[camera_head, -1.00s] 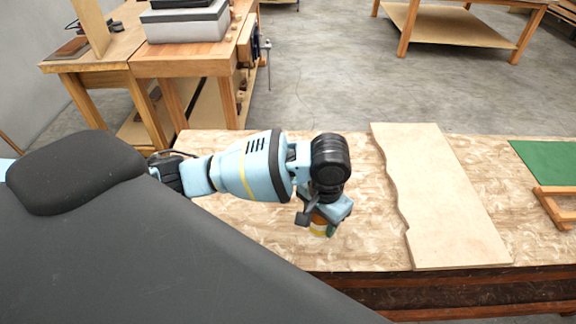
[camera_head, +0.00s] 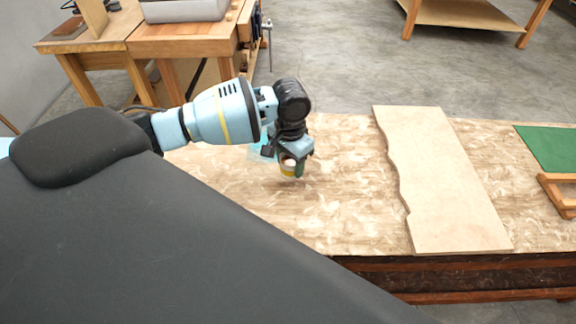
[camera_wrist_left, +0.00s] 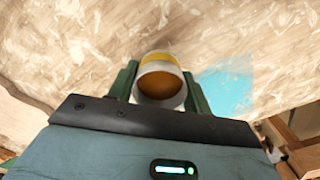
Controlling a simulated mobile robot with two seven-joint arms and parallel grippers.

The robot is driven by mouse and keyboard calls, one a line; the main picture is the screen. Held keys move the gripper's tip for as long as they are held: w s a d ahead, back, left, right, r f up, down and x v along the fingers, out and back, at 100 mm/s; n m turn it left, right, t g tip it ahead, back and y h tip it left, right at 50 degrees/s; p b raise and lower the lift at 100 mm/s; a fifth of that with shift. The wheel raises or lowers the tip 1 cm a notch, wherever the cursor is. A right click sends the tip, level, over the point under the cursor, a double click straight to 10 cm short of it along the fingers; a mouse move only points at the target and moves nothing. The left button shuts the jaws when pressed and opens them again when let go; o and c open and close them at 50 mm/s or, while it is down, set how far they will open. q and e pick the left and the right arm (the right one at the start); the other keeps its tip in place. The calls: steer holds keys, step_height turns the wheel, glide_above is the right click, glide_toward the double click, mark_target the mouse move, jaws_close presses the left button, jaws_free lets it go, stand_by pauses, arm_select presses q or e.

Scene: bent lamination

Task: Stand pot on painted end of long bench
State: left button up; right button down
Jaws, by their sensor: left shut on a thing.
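My left gripper (camera_head: 291,171) is shut on a small pot (camera_head: 288,167), which is whitish with a yellow band. In the left wrist view the pot (camera_wrist_left: 160,66) sits between the two green fingers, its round opening towards the camera. The long bench (camera_head: 340,190) has a mottled tan top. A light blue painted patch (camera_head: 257,153) lies behind and left of the gripper, partly hidden by my arm. It also shows in the left wrist view (camera_wrist_left: 226,90), right of the pot. The pot's height over the bench is hard to tell. My right gripper is not in view.
A pale wavy-edged board (camera_head: 435,185) lies on the bench right of the gripper. A green panel (camera_head: 552,148) and a wooden frame (camera_head: 560,192) are at the far right. A wooden workbench (camera_head: 180,45) stands behind. The bench top between gripper and board is clear.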

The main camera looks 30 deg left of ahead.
mark_target(287, 167)
arm_select(q)
steer(key=shift+w+a, duration=0.15)
steer(key=shift+a, duration=0.1)
steer(key=f, duration=0.2)
steer(key=shift+w+a+f, duration=0.2)
steer(key=shift+a+f, duration=0.15)
steer(key=shift+a, duration=0.05)
steer(key=shift+f, duration=0.45)
steer(key=shift+f, duration=0.2)
steer(key=o, duration=1)
steer(key=shift+r, duration=0.15)
step_height(287, 167, up, 12)
steer(key=shift+r+p, duration=0.1)
steer(key=shift+p, duration=0.35)
